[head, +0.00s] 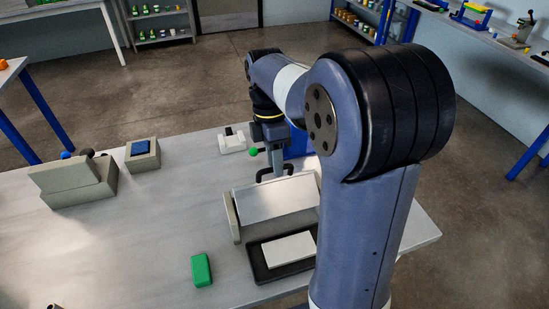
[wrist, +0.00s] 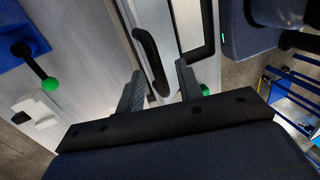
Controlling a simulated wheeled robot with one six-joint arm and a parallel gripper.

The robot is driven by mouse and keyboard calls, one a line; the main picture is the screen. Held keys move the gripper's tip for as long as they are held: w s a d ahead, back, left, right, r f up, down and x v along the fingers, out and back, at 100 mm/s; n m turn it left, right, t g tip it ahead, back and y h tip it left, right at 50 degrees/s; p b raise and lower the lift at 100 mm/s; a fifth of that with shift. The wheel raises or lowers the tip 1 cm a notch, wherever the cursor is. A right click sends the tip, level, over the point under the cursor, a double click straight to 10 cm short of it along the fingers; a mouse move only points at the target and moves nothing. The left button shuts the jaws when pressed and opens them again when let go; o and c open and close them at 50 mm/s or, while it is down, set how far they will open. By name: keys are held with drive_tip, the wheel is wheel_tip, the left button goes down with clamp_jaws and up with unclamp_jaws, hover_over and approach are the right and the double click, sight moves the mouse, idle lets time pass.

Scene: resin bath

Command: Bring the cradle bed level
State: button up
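The cradle's pale grey bed (head: 275,198) lies on the table between low side walls and looks tilted, sloping down toward the head camera; its exact angle is hard to judge. A black bar handle (wrist: 148,55) stands on its far edge and also shows in the head view (head: 263,172). My gripper (head: 277,168) points down at this handle. In the wrist view my gripper (wrist: 160,80) has its two fingers apart, with the near end of the handle between them; contact cannot be seen. My arm hides the cradle's right side.
A black tray (head: 256,268) with a white slab sits in front of the cradle. A green block (head: 202,270) lies to its left. A green-knobbed lever (wrist: 36,67) and a white fixture (head: 232,141) stand behind. Grey blocks (head: 72,184) are at left; the table between is clear.

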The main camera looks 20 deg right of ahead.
clamp_jaws()
idle(0.3)
idle(0.3)
